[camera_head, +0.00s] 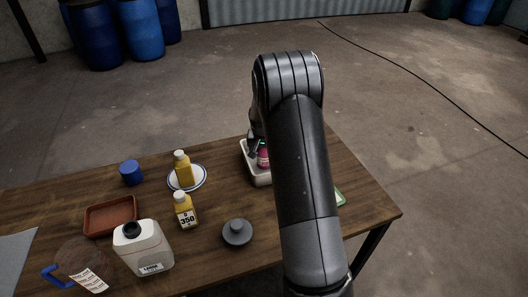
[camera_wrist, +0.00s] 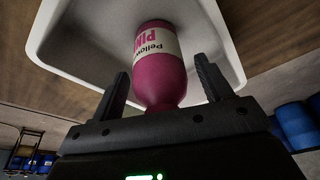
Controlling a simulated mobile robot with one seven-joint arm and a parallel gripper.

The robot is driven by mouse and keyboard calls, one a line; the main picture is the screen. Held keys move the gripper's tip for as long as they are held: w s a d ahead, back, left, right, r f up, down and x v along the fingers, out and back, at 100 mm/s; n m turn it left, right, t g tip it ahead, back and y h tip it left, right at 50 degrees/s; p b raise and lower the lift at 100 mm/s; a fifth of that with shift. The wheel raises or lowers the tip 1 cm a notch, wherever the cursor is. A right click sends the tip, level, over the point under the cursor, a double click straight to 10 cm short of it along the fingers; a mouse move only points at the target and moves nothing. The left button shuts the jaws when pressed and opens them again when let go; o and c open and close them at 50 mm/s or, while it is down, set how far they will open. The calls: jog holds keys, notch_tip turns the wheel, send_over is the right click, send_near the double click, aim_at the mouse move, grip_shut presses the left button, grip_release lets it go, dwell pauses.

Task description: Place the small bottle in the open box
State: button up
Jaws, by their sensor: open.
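A small magenta bottle (camera_head: 263,159) with a pale label is inside the open white box (camera_head: 259,179), partly hidden behind my arm. In the wrist view the bottle (camera_wrist: 160,78) lies between the two fingers of my gripper (camera_wrist: 162,82), with a gap showing on each side. The white box (camera_wrist: 58,32) surrounds the bottle there, with its wall and rim visible. My gripper (camera_head: 255,147) is open and reaches down at the box; my arm hides much of it in the head view.
On the wooden table (camera_head: 209,262) stand a yellow bottle (camera_head: 182,170) on a plate (camera_head: 202,181), another yellow bottle (camera_head: 184,212), a white jug (camera_head: 145,250), a grey lidded item (camera_head: 237,232), a brown tray (camera_head: 110,217) and a blue cylinder (camera_head: 132,173). Blue barrels (camera_head: 140,30) stand behind.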

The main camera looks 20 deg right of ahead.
jog(key=s+a+r, duration=0.1)
jog(key=s+r, duration=0.2)
jog(key=r, duration=0.3)
jog(key=s+a+r+n, duration=0.1)
jog(key=s+a+r, duration=0.15)
jog(key=r, duration=0.45)
jog(key=s+a+r, duration=0.1)
jog(key=s+r, duration=0.2)
jog(key=r, duration=0.3)
jog(key=s+a+r+n+t, duration=0.1)
jog(key=s+a+r, duration=0.1)
jog(key=s, duration=0.8)
jog(key=s+a+r+n+t+y, duration=0.1)
jog(key=s+a+r+n, duration=0.1)
jog(key=s, duration=0.8)
jog(key=s+a+r+n+t, duration=0.1)
jog(key=s+a+r, duration=0.2)
jog(key=s, duration=0.7)
jog(key=shift+s+a+r, duration=0.25)
jog(key=shift+r, duration=0.7)
